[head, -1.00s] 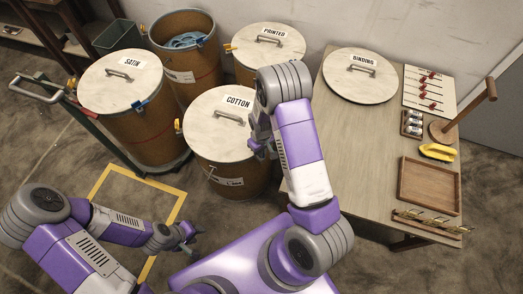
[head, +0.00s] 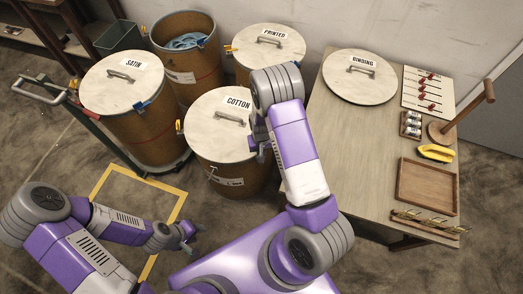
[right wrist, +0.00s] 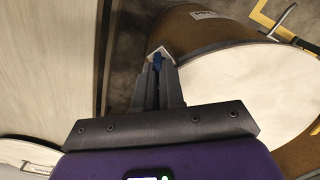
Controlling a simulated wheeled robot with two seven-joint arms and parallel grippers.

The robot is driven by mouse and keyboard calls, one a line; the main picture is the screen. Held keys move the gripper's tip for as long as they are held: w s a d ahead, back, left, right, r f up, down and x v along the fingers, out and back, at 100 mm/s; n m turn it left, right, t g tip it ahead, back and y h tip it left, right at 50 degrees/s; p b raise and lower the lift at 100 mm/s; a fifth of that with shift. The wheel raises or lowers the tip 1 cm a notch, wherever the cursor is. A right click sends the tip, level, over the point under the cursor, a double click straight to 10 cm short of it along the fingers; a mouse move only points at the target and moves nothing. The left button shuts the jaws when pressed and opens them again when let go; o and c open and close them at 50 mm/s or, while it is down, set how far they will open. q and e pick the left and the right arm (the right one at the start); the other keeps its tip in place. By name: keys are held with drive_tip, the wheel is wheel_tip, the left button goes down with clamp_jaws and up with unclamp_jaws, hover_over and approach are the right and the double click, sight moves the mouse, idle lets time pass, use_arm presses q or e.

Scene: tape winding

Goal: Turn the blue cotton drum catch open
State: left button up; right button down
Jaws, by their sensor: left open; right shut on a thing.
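The cotton drum (head: 225,176) stands in front of the other drums, its pale round lid (head: 209,127) lying on top with a "COTTON" label. In the right wrist view the lid (right wrist: 240,95) fills the right side. My right gripper (right wrist: 158,62) is shut on the blue catch (right wrist: 157,59) at the drum's rim; only a little blue shows between the fingers. In the head view that hand is largely hidden behind my right forearm at the drum's right edge. How far the catch is turned cannot be told. My left gripper (head: 190,233) is open and empty, low in front.
An orange catch (head: 180,127) sits on the lid's left edge. The satin drum (head: 138,130), printed drum (head: 268,42) and an open drum (head: 185,44) stand behind. The table (head: 345,150) is close on the right. A yellow floor outline (head: 160,186) encloses bare floor.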

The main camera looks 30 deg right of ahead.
drive_tip(key=m+p, duration=0.2)
drive_tip(key=m, duration=0.4)
drive_tip(key=shift+a+m, duration=0.1)
drive_tip(key=shift+m, duration=0.2)
drive_tip(key=m+p, duration=0.1)
drive_tip(key=m, duration=0.4)
drive_tip(key=shift+w+m+p, duration=0.1)
drive_tip(key=shift+m+p, duration=0.2)
drive_tip(key=shift+p, duration=0.1)
drive_tip(key=shift+m, duration=0.3)
drive_tip(key=c, duration=1.2)
unclamp_jaws()
drive_tip(key=shift+c, duration=0.2)
drive_tip(key=shift+r, duration=0.1)
wheel_tip(320, 180, up, 7)
drive_tip(key=p, duration=0.2)
drive_tip(key=shift+r+p, duration=0.2)
drive_tip(key=shift+p, duration=0.15)
